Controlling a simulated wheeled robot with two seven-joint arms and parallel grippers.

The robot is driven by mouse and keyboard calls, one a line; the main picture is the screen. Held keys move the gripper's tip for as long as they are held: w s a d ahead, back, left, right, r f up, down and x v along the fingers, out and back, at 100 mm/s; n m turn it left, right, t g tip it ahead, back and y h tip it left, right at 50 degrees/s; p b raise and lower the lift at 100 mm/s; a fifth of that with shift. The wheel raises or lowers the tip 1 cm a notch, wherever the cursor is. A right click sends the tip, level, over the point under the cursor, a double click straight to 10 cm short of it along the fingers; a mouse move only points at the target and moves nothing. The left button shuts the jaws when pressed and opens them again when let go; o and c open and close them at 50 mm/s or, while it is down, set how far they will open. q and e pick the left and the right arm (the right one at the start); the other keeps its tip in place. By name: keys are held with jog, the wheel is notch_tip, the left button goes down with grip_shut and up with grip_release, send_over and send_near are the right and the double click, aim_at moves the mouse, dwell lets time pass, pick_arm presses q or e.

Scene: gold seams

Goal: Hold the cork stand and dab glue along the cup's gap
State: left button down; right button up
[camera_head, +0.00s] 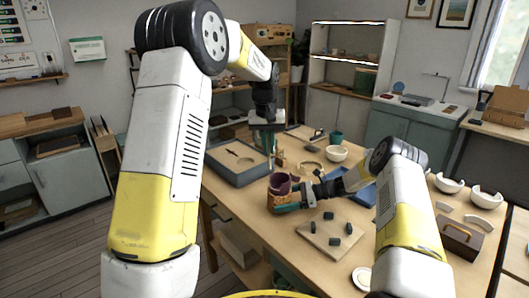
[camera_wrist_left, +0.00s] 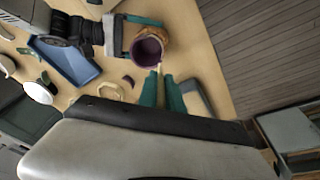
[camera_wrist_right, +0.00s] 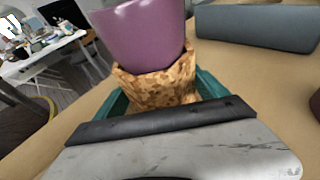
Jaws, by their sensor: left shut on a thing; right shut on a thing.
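The purple cup (camera_head: 280,183) sits upright in the cork stand (camera_head: 282,204) near the table's left edge; its rim looks uneven in the head view. My right gripper (camera_head: 290,206) is shut on the cork stand from the side, with teal fingers around the cork in the right wrist view (camera_wrist_right: 155,90). My left gripper (camera_head: 268,143) points down above and behind the cup. It is shut on a thin pale applicator (camera_wrist_left: 160,70), whose tip shows close to the cup's rim (camera_wrist_left: 150,47) in the left wrist view. Contact cannot be told, and the gap is not clear.
A grey tray (camera_head: 237,177) lies behind the cup at the left. A board with several dark blocks (camera_head: 330,238) lies in front. A blue tray (camera_wrist_left: 65,62) and a dark curved shard (camera_wrist_left: 128,80) lie nearby.

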pick_arm(q)
notch_tip(320, 180, down, 6)
dwell(0.7)
jog(key=shift+f, duration=0.1)
jog(key=shift+s, duration=0.15)
jog(key=shift+s, duration=0.15)
jog(key=shift+f, duration=0.3)
dwell(1.1)
jog(key=shift+r, duration=0.2)
jog(key=shift+s+d, duration=0.15)
